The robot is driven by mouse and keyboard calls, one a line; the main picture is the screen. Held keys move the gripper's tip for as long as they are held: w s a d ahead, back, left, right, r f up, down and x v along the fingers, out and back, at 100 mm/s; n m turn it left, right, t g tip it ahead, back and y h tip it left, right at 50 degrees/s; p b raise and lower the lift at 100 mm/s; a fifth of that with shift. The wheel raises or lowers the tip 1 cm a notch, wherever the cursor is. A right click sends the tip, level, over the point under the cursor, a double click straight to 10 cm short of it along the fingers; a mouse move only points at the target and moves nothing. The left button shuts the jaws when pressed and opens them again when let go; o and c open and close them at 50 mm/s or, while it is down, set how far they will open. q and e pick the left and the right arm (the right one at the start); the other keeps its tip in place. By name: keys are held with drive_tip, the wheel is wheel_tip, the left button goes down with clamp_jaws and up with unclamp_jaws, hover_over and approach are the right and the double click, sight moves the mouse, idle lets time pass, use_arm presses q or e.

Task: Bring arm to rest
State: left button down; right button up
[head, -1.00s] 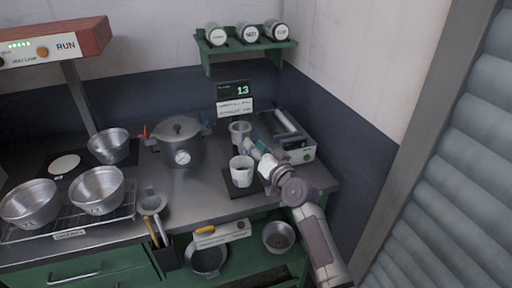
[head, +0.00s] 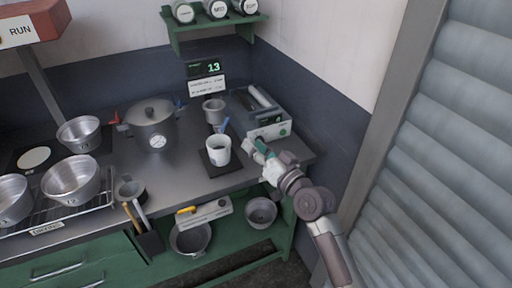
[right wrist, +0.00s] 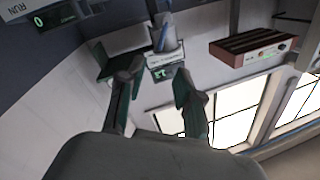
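My right arm comes up from the lower right in the head view. Its gripper (head: 254,147) is just in front of the grey box device at the counter's right end, to the right of the white mug. In the right wrist view the two dark fingers (right wrist: 158,70) stand apart with nothing held between them. The white mug (head: 219,151) stands upright on a dark square mat (head: 226,170). A small metal cup (head: 214,105) stands behind it, apart from the gripper. My left gripper is not in view.
The grey box device (head: 268,124) is close to the right gripper. A lidded pot (head: 150,124) and metal pans (head: 72,180) are left on the counter. A lower shelf holds more pans (head: 262,212). A shuttered wall (head: 455,150) stands right of the arm.

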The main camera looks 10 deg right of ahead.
idle(0.3)
drive_tip(key=s+d+f+g+h, duration=0.1)
drive_tip(key=d+f+g+h, duration=0.1)
drive_tip(key=f, duration=0.9)
drive_tip(key=s+d+f+g+h, duration=0.1)
drive_tip(key=f+h, duration=0.1)
drive_tip(key=f, duration=0.9)
drive_tip(key=s+d+f+g+h, duration=0.1)
drive_tip(key=s+d+f+g, duration=0.15)
drive_tip(key=s+f, duration=0.6)
drive_tip(key=s+d+f+g+h, duration=0.1)
drive_tip(key=s+d+f+g, duration=0.2)
drive_tip(key=f, duration=1)
drive_tip(key=s+d+f+n+g+h, duration=0.1)
drive_tip(key=s+f, duration=0.5)
drive_tip(key=s, duration=0.7)
drive_tip(key=s+d+f+g+h, duration=0.1)
drive_tip(key=s+d+f+g, duration=0.2)
drive_tip(key=s, duration=1)
drive_tip(key=s+d+f+n+g+h, duration=0.1)
drive_tip(key=s+d+f, duration=0.3)
drive_tip(key=s+f, duration=0.5)
drive_tip(key=s+g, duration=0.1)
drive_tip(key=s, duration=0.3)
drive_tip(key=shift+s+d+f+n, duration=0.15)
drive_tip(key=shift+s+f+n, duration=0.1)
drive_tip(key=shift+f+n, duration=0.05)
drive_tip(key=shift+g, duration=0.25)
